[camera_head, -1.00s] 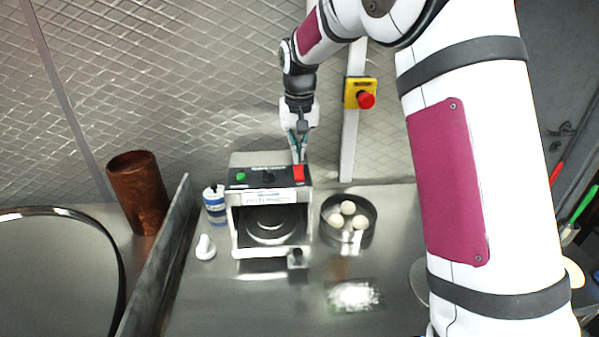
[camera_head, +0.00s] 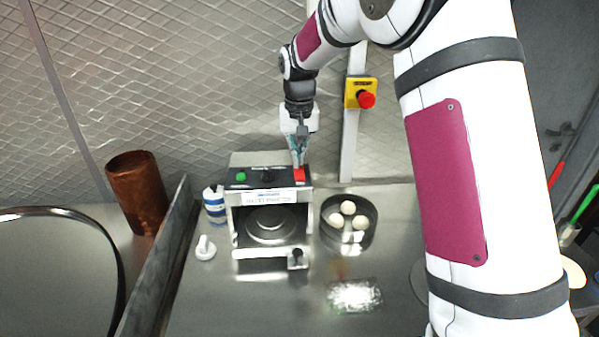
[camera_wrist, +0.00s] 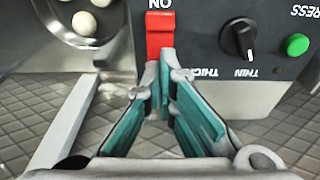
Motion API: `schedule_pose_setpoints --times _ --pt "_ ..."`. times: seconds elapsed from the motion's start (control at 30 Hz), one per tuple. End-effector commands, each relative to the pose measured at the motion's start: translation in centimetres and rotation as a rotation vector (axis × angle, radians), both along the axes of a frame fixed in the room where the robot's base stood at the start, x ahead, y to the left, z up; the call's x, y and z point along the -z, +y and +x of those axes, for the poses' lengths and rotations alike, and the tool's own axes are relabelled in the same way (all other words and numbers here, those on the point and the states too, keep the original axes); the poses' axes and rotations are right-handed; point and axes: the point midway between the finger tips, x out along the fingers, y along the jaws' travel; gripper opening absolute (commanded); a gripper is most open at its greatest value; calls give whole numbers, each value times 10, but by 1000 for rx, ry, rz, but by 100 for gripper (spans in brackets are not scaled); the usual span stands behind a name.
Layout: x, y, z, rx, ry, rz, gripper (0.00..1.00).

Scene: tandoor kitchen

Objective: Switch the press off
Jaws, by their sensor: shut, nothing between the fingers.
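The press (camera_head: 272,199) is a boxy metal machine with a black control panel, standing on the counter against the wall. Its red rocker switch (camera_head: 300,175) is at the right end of the panel. In the wrist view the red switch (camera_wrist: 160,36) is near top centre, with upside-down "ON" lettering beside it. My gripper (camera_head: 298,163) is shut and empty, pointing down at the switch from behind. In the wrist view its fingertips (camera_wrist: 165,70) are at the switch's near end; I cannot tell whether they touch it.
The panel also has a black knob (camera_wrist: 238,38) and a green button (camera_wrist: 296,44). A round pan with dough balls (camera_head: 348,222) stands right of the press. A yellow box with a red stop button (camera_head: 361,94) is on a post nearby. A striped container (camera_head: 215,204) stands left.

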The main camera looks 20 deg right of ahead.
Motion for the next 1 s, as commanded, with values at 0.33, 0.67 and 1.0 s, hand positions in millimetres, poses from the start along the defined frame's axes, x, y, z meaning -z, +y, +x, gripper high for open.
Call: schedule_pose_setpoints --times 0.33,0.67,1.0 --pt "5 0 0 0 0 0 0" --pt "10 0 0 0 1 0 0" --pt "-7 0 0 0 -1 0 0"
